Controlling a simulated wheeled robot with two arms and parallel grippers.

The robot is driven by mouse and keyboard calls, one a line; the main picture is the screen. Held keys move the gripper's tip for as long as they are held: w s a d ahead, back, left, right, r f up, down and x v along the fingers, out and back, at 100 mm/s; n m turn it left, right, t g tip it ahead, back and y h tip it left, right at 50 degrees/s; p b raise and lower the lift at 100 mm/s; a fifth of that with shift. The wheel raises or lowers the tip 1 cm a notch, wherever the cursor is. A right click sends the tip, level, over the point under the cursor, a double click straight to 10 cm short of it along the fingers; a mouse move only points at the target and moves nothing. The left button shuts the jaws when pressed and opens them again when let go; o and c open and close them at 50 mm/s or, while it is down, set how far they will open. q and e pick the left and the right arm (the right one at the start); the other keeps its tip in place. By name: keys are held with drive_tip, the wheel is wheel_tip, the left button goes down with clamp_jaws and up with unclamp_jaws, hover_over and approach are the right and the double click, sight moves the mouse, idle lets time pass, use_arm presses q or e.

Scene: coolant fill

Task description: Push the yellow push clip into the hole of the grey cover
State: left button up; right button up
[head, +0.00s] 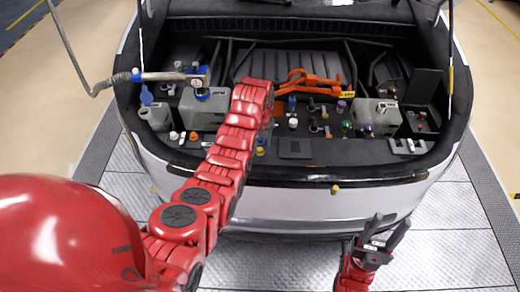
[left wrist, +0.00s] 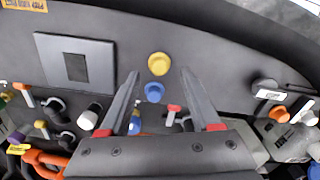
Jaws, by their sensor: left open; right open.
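A round yellow piece, seemingly the yellow push clip (left wrist: 159,63), sits on the dark grey front cover (left wrist: 225,75) in the left wrist view. A blue round piece (left wrist: 153,92) is close beside it. My left gripper (left wrist: 160,73) is open, with its fingers to either side of the yellow piece and nothing held. In the head view the yellow piece shows small (head: 260,151), beside my left arm, which hides most of that gripper. I cannot make out the cover's hole. My right gripper (head: 392,220) is open and empty, in front of the bumper.
A square dark plate (left wrist: 75,63) lies beside the yellow piece. Another small yellow piece (head: 335,189) is at the bumper's front edge. Several coloured caps, grey tanks (head: 376,115) and orange cables (head: 305,79) crowd the bay. A blue-handled nozzle (head: 160,76) is at the left.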

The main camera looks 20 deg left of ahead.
sight(260, 152)
use_arm(q)
drive_tip(key=shift+w+f+p, duration=0.1)
drive_tip(key=shift+f+p, duration=0.35)
drive_tip(key=shift+f, duration=0.95)
clamp_jaws()
